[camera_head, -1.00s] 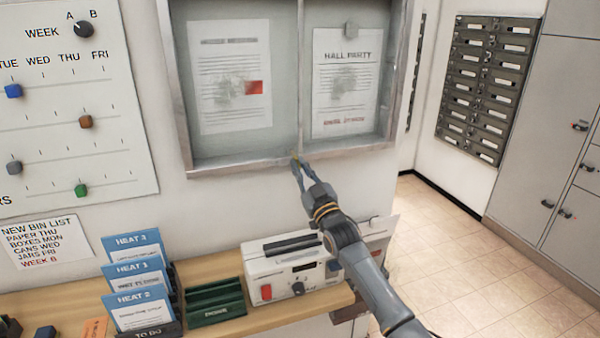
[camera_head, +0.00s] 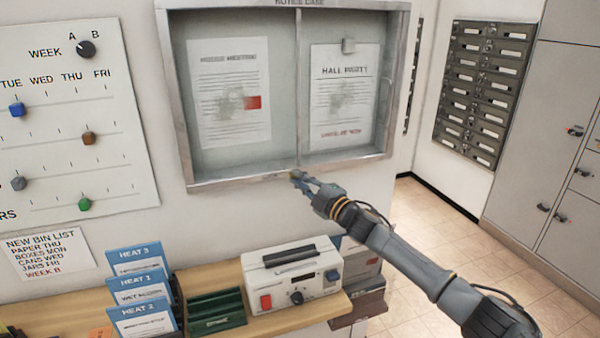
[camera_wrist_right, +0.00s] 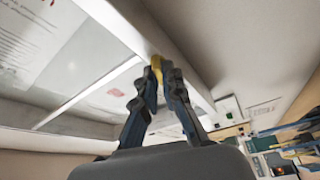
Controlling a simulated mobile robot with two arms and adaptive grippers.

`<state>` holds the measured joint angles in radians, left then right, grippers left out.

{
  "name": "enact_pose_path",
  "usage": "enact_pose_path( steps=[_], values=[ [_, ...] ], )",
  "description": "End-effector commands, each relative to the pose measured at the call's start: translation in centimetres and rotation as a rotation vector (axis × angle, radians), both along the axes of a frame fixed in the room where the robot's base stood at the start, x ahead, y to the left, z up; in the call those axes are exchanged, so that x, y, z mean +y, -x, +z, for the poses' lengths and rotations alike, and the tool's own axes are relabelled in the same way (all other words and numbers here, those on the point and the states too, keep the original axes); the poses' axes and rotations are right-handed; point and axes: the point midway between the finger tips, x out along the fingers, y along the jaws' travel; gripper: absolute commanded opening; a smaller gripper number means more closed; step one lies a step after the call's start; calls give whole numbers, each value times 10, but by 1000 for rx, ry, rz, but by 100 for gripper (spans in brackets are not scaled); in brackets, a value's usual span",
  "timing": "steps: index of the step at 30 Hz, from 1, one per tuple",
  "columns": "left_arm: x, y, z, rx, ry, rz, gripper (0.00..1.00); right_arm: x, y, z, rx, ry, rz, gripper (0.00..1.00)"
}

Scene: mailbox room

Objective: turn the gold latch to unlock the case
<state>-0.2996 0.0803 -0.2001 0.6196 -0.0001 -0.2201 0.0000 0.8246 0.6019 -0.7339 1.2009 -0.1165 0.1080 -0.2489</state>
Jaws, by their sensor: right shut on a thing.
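The notice case (camera_head: 240,180) hangs on the wall, with two glass panes in a grey metal frame and papers behind them. The gold latch (camera_head: 292,175) is a small spot on the bottom rail of the frame, near the middle post. My right gripper (camera_head: 297,178) reaches up to it from the lower right. In the right wrist view the gold latch (camera_wrist_right: 157,63) sits between the tips of my right gripper (camera_wrist_right: 157,75), which is shut on it. The fingers partly hide the latch, so its exact angle is unclear. My left gripper is not in view.
Below the case a wooden shelf (camera_head: 240,328) holds a white laminator-like machine (camera_head: 292,275), a green tray (camera_head: 215,312) and blue heat folders (camera_head: 140,290). A dial board (camera_head: 75,130) is at left. Mailboxes (camera_head: 490,90) and grey lockers (camera_head: 570,130) stand at right beyond open floor.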

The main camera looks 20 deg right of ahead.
Motion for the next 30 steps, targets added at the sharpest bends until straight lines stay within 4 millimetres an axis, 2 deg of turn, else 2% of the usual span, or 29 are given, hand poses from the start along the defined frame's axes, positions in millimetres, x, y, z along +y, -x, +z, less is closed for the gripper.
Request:
enact_pose_path(
  steps=[1,3,12,30],
  values=[
    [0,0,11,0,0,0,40,-1,0,5,1,45,0,0],
    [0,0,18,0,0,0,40,0,0,5,-1,99,0,0],
    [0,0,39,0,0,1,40,0,0,3,-7,269,0,0],
    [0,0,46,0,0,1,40,0,0,0,-10,346,1,0]
  ],
)
